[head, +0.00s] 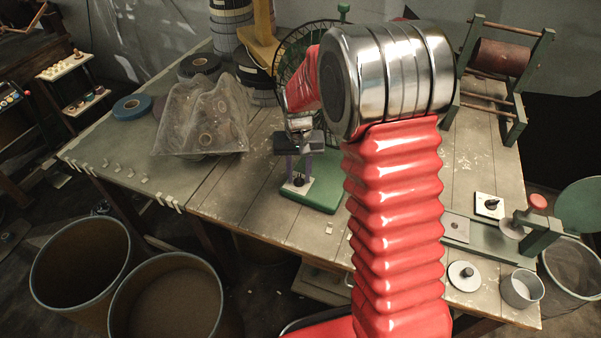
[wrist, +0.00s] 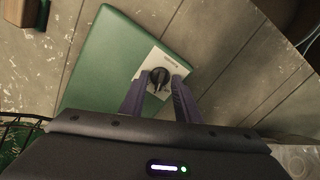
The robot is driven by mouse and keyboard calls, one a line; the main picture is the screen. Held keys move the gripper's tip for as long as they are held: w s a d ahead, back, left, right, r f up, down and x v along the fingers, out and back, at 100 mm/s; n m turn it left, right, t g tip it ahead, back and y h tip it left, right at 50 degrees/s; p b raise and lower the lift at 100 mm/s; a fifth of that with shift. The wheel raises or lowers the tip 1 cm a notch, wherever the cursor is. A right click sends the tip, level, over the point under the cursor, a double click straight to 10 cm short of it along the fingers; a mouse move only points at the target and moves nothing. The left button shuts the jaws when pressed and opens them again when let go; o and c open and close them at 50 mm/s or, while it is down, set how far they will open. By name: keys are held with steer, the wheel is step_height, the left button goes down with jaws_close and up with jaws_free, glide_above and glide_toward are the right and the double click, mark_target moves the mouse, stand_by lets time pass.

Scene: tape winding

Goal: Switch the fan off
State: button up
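The fan's green base (head: 322,192) stands on the table, also in the wrist view (wrist: 110,62). The green wire cage (head: 288,62) is partly hidden behind my arm. On the base is a pale plate (head: 290,190) with a black rotary knob (head: 298,182); in the wrist view the knob (wrist: 158,79) sits on the plate (wrist: 151,61). My gripper (head: 299,172) points down over the plate. Its two purple fingers are apart, with the knob between them in the wrist view. I cannot tell whether they touch it.
A plastic-covered heap (head: 200,120) and a blue tape roll (head: 132,107) lie to the left. To the right are another knob on a plate (head: 490,205), a wooden winding frame (head: 500,70) and a cup (head: 521,288). Bins (head: 80,262) stand below the table's front edge.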

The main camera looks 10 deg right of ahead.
steer(key=shift+c, duration=0.5)
jaws_close()
steer(key=shift+d, duration=0.3)
steer(key=shift+a, duration=0.25)
steer(key=shift+a+n, duration=0.1)
steer(key=shift+n, duration=0.4)
steer(key=n, duration=0.7)
